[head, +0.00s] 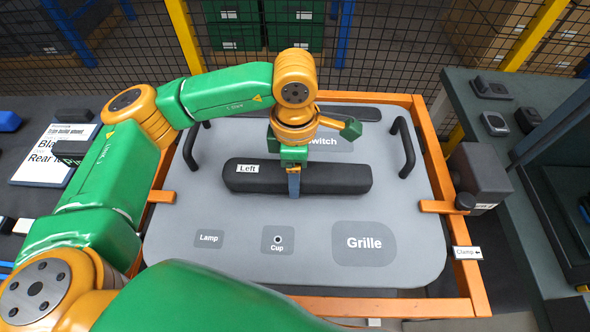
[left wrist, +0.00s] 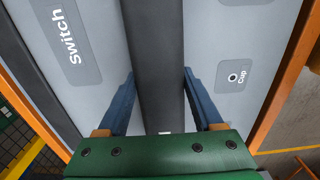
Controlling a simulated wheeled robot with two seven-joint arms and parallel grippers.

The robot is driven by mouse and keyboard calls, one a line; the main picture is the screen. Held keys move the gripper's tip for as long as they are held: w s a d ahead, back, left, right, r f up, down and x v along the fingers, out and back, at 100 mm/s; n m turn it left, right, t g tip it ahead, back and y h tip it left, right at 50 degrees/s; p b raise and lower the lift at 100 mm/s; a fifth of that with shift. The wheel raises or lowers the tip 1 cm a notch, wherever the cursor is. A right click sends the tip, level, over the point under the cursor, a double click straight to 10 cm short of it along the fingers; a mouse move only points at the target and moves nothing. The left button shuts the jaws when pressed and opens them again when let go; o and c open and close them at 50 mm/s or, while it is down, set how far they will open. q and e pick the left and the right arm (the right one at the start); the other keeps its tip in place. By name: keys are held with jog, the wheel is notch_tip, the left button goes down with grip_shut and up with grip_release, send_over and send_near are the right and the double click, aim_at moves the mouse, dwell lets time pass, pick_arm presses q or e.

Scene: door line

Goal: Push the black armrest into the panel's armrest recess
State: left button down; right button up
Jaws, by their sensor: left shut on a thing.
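The black armrest (head: 340,178) lies crosswise over the middle of the grey door panel (head: 200,225), with a white "Left" label on its left end. My left gripper (head: 293,185) reaches down onto it from above. In the left wrist view its blue fingers (left wrist: 160,100) stand on both sides of the armrest (left wrist: 158,60), shut on it. The armrest recess is hidden under or behind the armrest, and I cannot tell how deep the armrest sits. My right gripper is not in view.
The panel sits in an orange frame (head: 460,250) with black handles (head: 402,148) at both sides. Recesses marked Lamp (head: 209,239), Cup (head: 277,240) and Grille (head: 364,243) are along the near side. A clamp (head: 475,180) is at the right. Side tables flank the frame.

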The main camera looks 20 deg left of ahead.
pick_arm(q)
jog(key=shift+f+b, duration=0.85)
jog(key=shift+b, duration=0.1)
dwell(0.9)
dwell(0.3)
grip_release()
jog(key=shift+r, duration=0.1)
notch_tip(320, 180, up, 6)
jog(key=shift+r+b, duration=0.1)
jog(key=shift+b, duration=0.6)
jog(key=shift+r, duration=0.4)
